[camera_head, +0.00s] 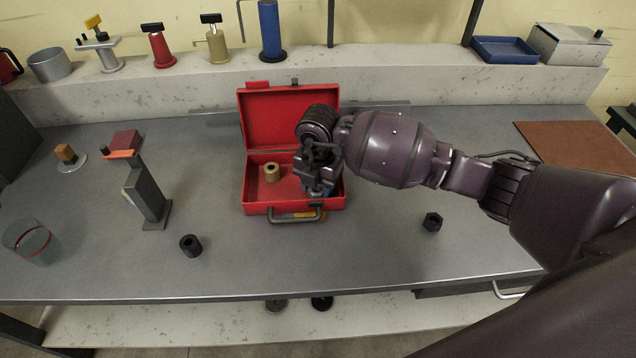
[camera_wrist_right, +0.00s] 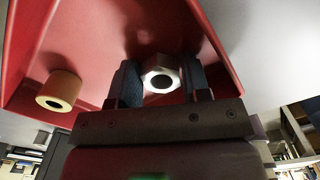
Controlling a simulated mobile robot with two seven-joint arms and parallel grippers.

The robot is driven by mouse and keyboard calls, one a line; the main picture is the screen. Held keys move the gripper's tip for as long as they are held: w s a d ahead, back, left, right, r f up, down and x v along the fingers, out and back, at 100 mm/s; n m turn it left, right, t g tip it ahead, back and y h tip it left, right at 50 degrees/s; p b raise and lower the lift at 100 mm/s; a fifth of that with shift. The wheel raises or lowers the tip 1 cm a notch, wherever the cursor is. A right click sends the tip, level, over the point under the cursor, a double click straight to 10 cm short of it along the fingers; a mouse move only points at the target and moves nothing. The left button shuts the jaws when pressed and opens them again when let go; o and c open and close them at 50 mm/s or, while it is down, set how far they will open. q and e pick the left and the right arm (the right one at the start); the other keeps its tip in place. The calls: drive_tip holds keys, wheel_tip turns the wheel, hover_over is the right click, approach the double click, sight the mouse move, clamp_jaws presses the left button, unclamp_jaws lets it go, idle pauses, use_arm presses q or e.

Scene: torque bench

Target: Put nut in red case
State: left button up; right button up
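The red case (camera_head: 262,207) stands open on the bench, lid (camera_head: 275,118) raised at the back; its inside also fills much of the right wrist view (camera_wrist_right: 100,40). My right gripper (camera_head: 318,188) reaches down into the right side of the case. In the right wrist view, a pale hexagonal nut (camera_wrist_right: 150,72) sits between the two fingers (camera_wrist_right: 163,85), which appear to touch its sides. The nut is hidden by the gripper in the head view. Whether it touches the case floor is unclear. My left gripper is not in view.
A brass-coloured bushing (camera_head: 271,172) stands in the case's left part, also in the wrist view (camera_wrist_right: 58,90). A dark hex nut (camera_head: 432,222) and a black cylinder (camera_head: 190,244) lie on the bench. A grey stand (camera_head: 146,194) and glass (camera_head: 32,243) are left.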

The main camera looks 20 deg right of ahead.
sight(318, 187)
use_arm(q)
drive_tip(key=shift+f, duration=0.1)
use_arm(e)
drive_tip(key=o, duration=0.3)
drive_tip(key=shift+r, duration=0.1)
use_arm(q)
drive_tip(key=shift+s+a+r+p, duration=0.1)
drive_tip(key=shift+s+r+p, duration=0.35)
drive_tip(key=shift+p, duration=0.45)
use_arm(e)
wheel_tip(318, 187, up, 12)
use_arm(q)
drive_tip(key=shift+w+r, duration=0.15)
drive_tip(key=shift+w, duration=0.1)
